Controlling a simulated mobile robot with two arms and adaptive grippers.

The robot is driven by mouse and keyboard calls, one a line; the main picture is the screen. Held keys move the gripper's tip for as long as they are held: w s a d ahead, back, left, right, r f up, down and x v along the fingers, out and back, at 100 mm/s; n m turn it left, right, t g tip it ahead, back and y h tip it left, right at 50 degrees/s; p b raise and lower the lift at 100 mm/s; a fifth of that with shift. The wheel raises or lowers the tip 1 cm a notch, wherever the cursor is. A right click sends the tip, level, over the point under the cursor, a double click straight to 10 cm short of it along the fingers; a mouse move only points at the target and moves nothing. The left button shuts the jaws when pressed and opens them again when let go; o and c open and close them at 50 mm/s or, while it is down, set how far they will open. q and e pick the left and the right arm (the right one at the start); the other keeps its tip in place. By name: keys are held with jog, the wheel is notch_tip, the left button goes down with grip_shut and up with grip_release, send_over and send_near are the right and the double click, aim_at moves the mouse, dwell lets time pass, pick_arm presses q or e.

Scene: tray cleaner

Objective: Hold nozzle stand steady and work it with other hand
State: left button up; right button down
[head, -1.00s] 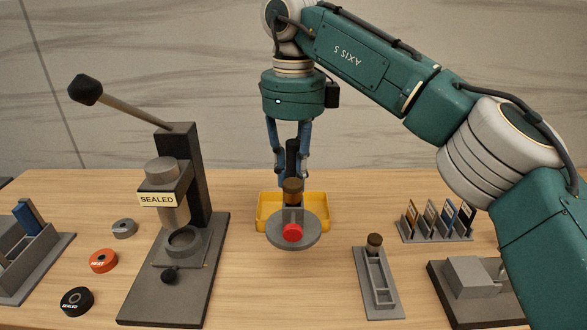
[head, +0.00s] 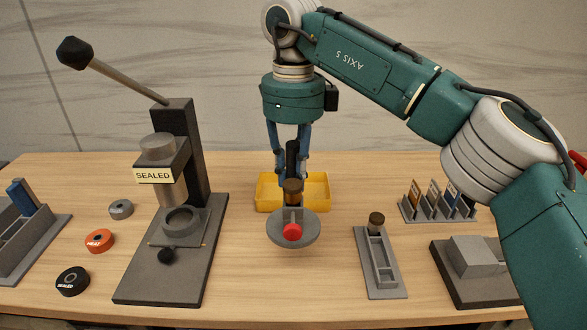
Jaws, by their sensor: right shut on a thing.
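What looks like the nozzle stand has a round grey base (head: 273,232), a red knob (head: 292,232), a brown cap and a dark upright post. It shows in the middle of the head view, in front of a yellow tray. My right gripper (head: 291,172) points down from above, its blue fingers shut on the dark post. The stand looks upright. I cannot tell for sure whether its base touches the table. My left gripper is not in view.
A lever press marked SEALED (head: 155,176) stands to the left, with several small round pucks beside it. The yellow tray (head: 320,192) is behind the stand. A narrow grey holder (head: 384,285), a card rack (head: 437,215) and a grey block fixture (head: 482,266) are to the right.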

jog(key=shift+f+b, duration=1.15)
jog(key=shift+f, duration=1.1)
jog(key=shift+d+f, duration=0.1)
jog(key=shift+f, duration=0.35)
jog(key=shift+f+b, duration=0.5)
jog(key=shift+b, duration=0.05)
jog(key=shift+f+b, duration=0.4)
jog(key=shift+f, duration=0.9)
jog(key=shift+f+b, duration=0.45)
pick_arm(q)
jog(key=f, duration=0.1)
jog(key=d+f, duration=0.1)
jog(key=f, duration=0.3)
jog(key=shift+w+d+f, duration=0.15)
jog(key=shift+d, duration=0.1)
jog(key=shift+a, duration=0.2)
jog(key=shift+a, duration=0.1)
pick_arm(e)
jog(key=shift+f, duration=0.3)
